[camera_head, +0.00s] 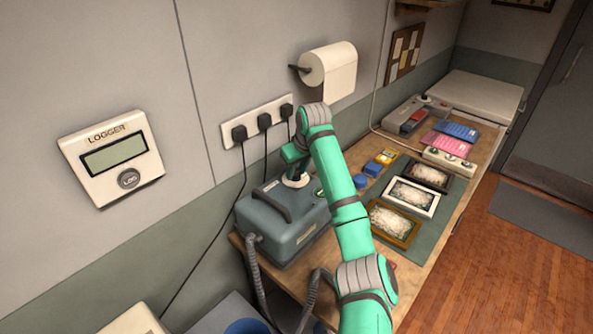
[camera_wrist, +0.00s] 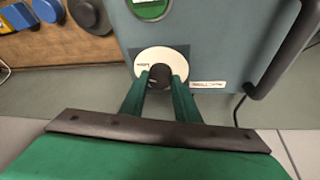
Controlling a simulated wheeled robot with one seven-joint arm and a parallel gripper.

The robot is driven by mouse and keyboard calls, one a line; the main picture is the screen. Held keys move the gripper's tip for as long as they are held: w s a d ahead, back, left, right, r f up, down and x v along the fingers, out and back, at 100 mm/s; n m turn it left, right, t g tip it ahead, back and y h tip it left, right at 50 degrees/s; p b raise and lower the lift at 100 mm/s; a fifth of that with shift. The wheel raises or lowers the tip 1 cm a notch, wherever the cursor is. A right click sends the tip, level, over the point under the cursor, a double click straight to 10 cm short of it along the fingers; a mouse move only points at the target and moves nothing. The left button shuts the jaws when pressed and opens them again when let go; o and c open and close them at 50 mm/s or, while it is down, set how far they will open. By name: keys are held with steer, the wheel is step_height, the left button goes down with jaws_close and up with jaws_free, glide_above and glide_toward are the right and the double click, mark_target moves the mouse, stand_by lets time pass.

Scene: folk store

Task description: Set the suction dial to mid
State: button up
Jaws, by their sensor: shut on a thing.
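The suction unit (camera_head: 284,227) is a grey-blue box with a dark carry handle, standing on the wooden bench against the wall. Its dial is a dark round knob (camera_wrist: 160,74) on a pale round plate (camera_wrist: 145,62), seen in the wrist view. My gripper (camera_wrist: 160,80) comes down over the dial with its two green fingers shut on the knob, one on each side. In the head view my gripper and arm hide most of the dial, and its plate shows only in part (camera_head: 296,181). The plate's lettering is too small to read, so I cannot tell the setting.
A green round badge (camera_wrist: 150,8) sits on the unit near the dial. A grey hose (camera_head: 256,275) hangs at the unit's front. Framed pictures (camera_head: 411,197) lie on a green mat to the right. Plugs (camera_head: 264,121) and a paper roll (camera_head: 331,71) are on the wall behind.

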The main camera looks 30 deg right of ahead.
steer(key=n, duration=0.2)
steer(key=n+y, duration=0.2)
steer(key=n, duration=0.1)
steer(key=shift+d+n, duration=0.25)
steer(key=shift+n, duration=0.05)
steer(key=n+g+y, duration=0.1)
steer(key=n, duration=0.4)
steer(key=shift+w+d+g+y, duration=0.1)
steer(key=shift+d+g+y, duration=0.05)
steer(key=shift+g+y, duration=0.25)
steer(key=shift+n, duration=0.3)
steer(key=o, duration=1)
steer(key=shift+o, duration=0.2)
steer(key=v, duration=1.1)
steer(key=shift+w, duration=0.15)
